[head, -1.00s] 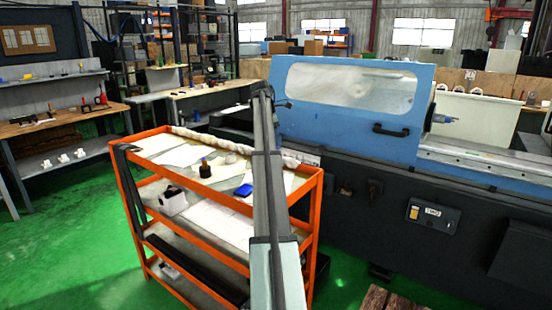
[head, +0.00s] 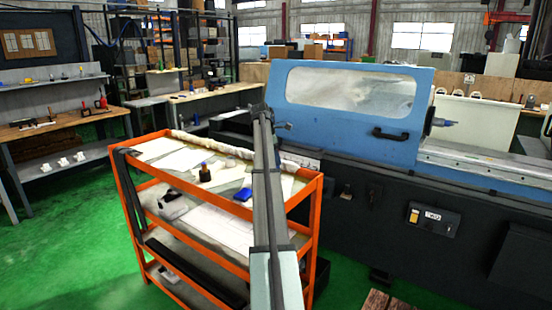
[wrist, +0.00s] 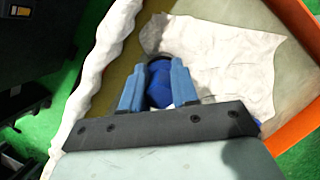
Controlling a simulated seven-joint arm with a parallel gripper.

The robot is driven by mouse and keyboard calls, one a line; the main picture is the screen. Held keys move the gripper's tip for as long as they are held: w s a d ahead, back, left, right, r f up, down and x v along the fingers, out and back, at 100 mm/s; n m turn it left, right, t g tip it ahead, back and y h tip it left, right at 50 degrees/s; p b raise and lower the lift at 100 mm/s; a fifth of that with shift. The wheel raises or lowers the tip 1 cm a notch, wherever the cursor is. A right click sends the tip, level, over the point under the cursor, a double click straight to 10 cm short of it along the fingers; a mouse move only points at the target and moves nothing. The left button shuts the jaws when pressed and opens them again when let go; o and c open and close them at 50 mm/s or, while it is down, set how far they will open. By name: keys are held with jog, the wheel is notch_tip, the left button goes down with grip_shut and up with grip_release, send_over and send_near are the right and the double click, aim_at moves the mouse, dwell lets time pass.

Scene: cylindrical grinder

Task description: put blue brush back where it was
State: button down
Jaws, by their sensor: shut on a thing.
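In the wrist view, my gripper (wrist: 159,64) is shut on a deep blue rounded thing, which I take to be the blue brush (wrist: 159,88). Its two light blue fingers sit on either side of it, above the cart top. How far it is from the surface, or whether it touches, I cannot tell. In the head view, my arm hides the gripper. A small blue item (head: 243,194) lies on the cart's top shelf just left of my arm; whether it is the brush is unclear.
The orange cart (head: 305,196) has a white cloth roll (head: 222,146) along its back edge, papers and a dark bottle (head: 205,174) on top. The blue grinder (head: 350,110) stands right behind it. In the wrist view, a white sheet (wrist: 225,55) lies beside the gripper.

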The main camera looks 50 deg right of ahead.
jog(key=shift+f, duration=0.35)
jog(key=c, duration=0.8)
grip_release()
jog(key=shift+c, duration=0.2)
jog(key=v, duration=1.3)
jog(key=shift+d, duration=0.1)
